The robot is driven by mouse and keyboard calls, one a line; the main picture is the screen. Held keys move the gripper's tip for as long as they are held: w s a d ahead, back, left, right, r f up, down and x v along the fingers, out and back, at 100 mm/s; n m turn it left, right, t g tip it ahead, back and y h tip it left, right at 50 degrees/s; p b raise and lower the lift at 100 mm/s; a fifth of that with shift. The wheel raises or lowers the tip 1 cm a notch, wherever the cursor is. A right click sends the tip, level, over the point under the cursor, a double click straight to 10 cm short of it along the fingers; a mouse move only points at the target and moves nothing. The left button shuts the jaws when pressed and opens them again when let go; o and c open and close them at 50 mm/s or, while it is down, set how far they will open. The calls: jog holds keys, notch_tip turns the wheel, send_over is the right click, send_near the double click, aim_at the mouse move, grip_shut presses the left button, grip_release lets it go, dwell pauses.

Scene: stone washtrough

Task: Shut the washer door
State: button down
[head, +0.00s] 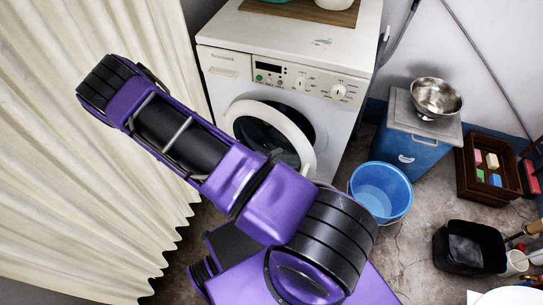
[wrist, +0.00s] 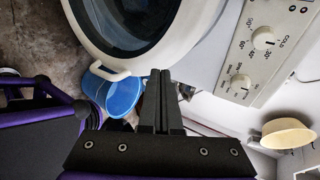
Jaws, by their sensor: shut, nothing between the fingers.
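The white washer (head: 285,75) stands against the back wall. Its round door (head: 262,106), a white ring with dark glass, appears partly open in the head view, with a dark gap at its right. My arm covers part of its lower left. In the wrist view the door (wrist: 178,45) fills the upper left, with its white handle (wrist: 108,73) at its lower edge. My gripper (wrist: 160,73) is shut and empty, its fingertips close to the door's rim by the handle. I cannot tell whether they touch. The gripper cannot be made out in the head view.
A blue bucket (head: 382,191) stands on the floor right of the washer, before a blue cabinet (head: 410,152) bearing a metal bowl (head: 436,97). A cream curtain (head: 60,170) hangs at left. A brown crate (head: 489,190) and black bin (head: 464,248) stand at right.

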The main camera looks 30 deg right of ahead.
aim_at(293, 139)
jog(key=x, duration=0.2)
jog(key=r+x, duration=0.1)
jog(key=x, duration=0.4)
jog(key=shift+w+d+r+b, duration=0.2)
jog(key=shift+d+b, duration=0.15)
jog(key=shift+b, duration=0.05)
jog(key=shift+w+d, duration=0.2)
jog(key=shift+d, duration=0.2)
